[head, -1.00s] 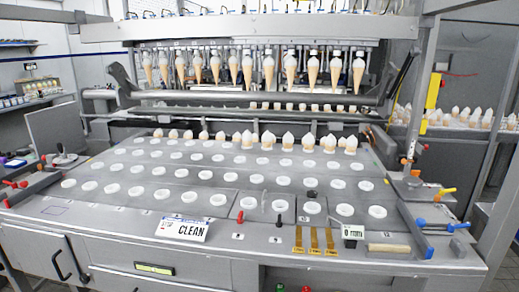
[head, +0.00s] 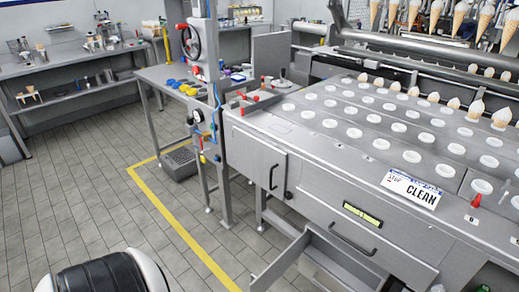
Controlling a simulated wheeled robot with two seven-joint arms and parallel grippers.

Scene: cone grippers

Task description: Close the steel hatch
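I cannot tell for sure which part is the steel hatch. A flat steel door (head: 256,160) with a black vertical handle (head: 273,177) is at the left end of the machine's front and looks flush with it. Right of it is a wide drawer front (head: 345,222) with a black handle, which looks shut. Below, a steel drawer or flap (head: 283,262) stands out from the front, open, its lower part cut off by the picture edge. An upright grey panel (head: 274,54) stands behind the machine's left end. Neither of my grippers is in view.
The machine top (head: 330,140) has rows of white-rimmed holes, several cones and a CLEAN sign (head: 411,189). A steel post (head: 207,100) with valves and a side table (head: 165,73) stand left. The tiled floor (head: 110,190) is open, crossed by a yellow line (head: 180,228).

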